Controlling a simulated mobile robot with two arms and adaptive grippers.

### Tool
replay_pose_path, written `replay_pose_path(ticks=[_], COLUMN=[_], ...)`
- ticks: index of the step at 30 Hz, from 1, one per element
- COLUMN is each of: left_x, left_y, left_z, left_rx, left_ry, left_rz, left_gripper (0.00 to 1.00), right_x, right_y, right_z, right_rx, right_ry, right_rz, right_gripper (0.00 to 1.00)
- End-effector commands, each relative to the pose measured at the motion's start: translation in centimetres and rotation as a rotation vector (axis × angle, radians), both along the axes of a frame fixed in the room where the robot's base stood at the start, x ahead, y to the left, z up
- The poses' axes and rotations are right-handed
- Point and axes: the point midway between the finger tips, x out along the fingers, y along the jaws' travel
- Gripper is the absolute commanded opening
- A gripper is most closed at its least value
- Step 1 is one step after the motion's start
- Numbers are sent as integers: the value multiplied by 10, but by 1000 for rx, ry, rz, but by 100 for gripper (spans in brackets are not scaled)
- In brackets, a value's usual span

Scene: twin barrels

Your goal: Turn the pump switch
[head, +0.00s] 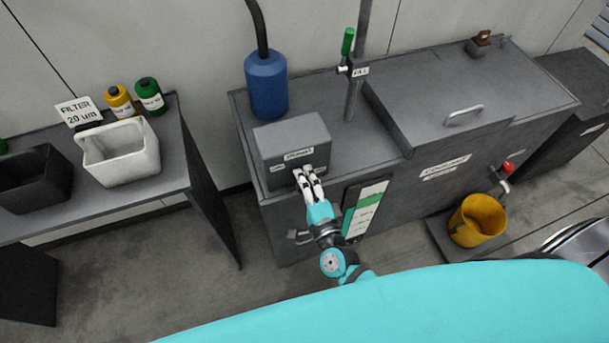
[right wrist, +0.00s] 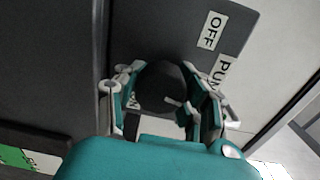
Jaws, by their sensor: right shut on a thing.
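The pump switch is a round black knob (right wrist: 160,84) on the front of a grey box (head: 285,143) on the machine's left end. In the right wrist view a short white mark shows low on the knob. An OFF label (right wrist: 211,30) and part of a PUMP label (right wrist: 222,72) are beside it; another label near the left finger is mostly covered. My right gripper (head: 308,172) is at the box front, its fingers on either side of the knob and shut on it. In the head view the gripper hides the knob. My left gripper is not in view.
A blue cylinder (head: 266,84) with a hose stands behind the box. A green-handled valve (head: 348,42) on a pipe is to its right. A yellow bucket (head: 478,222) sits under a red-handled tap (head: 507,167). A side table at left holds a white bin (head: 122,158).

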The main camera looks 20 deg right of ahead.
Motion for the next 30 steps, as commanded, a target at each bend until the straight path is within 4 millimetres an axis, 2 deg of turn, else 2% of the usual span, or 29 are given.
replay_pose_path(ticks=[12, 29, 30], left_x=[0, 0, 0], left_y=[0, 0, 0], left_z=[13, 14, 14], left_rx=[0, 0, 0], left_ry=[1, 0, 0], left_rz=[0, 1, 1], left_gripper=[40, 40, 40], right_x=[-4, -4, -4], right_y=[2, 2, 2], right_z=[-5, -7, -7], right_rx=[-192, -221, -221], right_ry=[8, 7, 7], right_rz=[6, 7, 7], right_gripper=[4, 4, 40])
